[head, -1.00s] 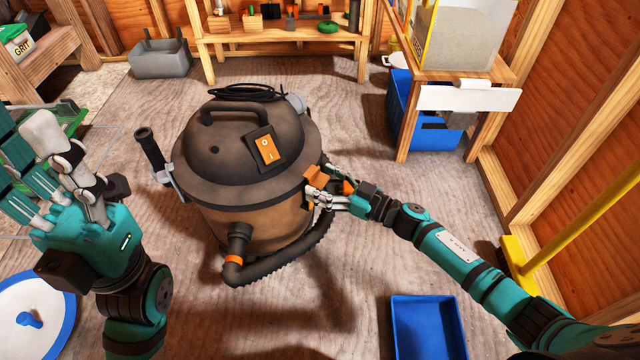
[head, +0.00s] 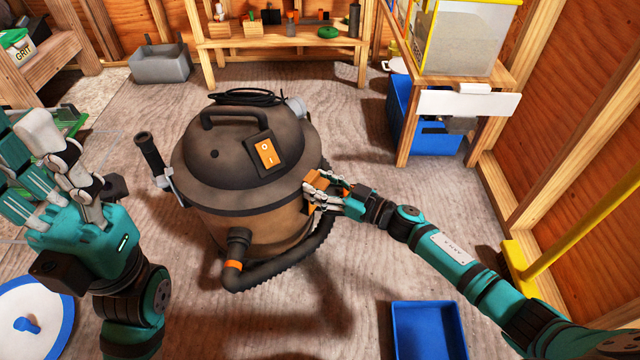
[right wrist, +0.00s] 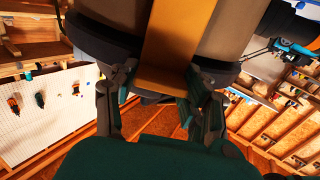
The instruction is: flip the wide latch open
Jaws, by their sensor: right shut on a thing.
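The wide latch is an orange plate (head: 317,186) on the right side of a dark-lidded, brown shop vacuum (head: 270,217). My right gripper (head: 326,192) is at the latch, its fingers shut on it and hiding part of it. In the right wrist view the latch (right wrist: 177,45) is a broad orange strip running down the vacuum's side, its lower end between the two fingers of my right gripper (right wrist: 160,95). My left gripper (head: 45,155) is at the left, away from the vacuum, with its fingers apart and empty.
A black hose (head: 285,268) curves around the vacuum's front. A blue tray (head: 428,330) lies on the floor at the front right. A blue bin (head: 400,112) stands under the right-hand bench. Open floor lies between the vacuum and the benches.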

